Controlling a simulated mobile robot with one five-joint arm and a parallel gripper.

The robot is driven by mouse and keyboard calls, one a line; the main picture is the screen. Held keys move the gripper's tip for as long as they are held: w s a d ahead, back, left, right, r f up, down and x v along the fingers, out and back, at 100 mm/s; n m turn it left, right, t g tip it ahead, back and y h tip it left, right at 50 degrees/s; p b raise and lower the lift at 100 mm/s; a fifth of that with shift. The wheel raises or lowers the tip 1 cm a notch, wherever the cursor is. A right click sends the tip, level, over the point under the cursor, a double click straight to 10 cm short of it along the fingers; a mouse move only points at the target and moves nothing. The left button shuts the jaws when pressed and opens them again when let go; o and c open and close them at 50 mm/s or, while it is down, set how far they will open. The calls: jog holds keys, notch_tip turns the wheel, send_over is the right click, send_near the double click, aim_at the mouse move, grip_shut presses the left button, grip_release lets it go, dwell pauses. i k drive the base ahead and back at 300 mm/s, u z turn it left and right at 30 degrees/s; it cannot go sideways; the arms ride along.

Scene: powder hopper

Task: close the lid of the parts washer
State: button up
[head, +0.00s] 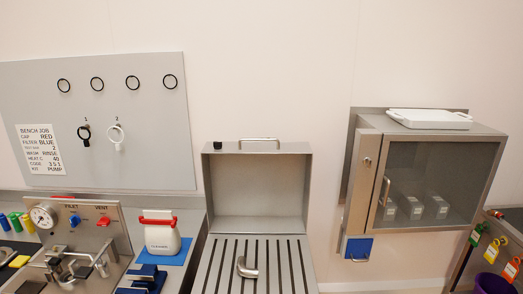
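The parts washer (206,265) appears to be the grey metal unit at the bottom middle of the head view. Its lid (257,195) stands open and upright at the back, hollow side facing me. A bar handle (259,140) is on the lid's top edge, with a small black knob (217,145) to its left. A slatted rack (282,270) fills the washer's opening, and a bent metal pipe piece (246,268) lies on it. The washer's front is cut off by the frame. My gripper is not in view.
A white jug with a red handle (161,235) stands on a blue mat left of the washer. A gauge panel (110,240) is further left. A wall cabinet (438,185) with a glass door hangs to the right. The wall above the lid is bare.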

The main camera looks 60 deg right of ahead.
aim_at(251, 185)
jog(key=u, duration=1.05)
jog(key=k, duration=0.1)
jog(key=z, duration=3.35)
jog(key=k, duration=0.25)
jog(key=z, duration=1.05)
jog(key=k, duration=0.75)
jog(key=u, duration=1.3)
jog(key=i, duration=1)
jog(key=u, duration=0.3)
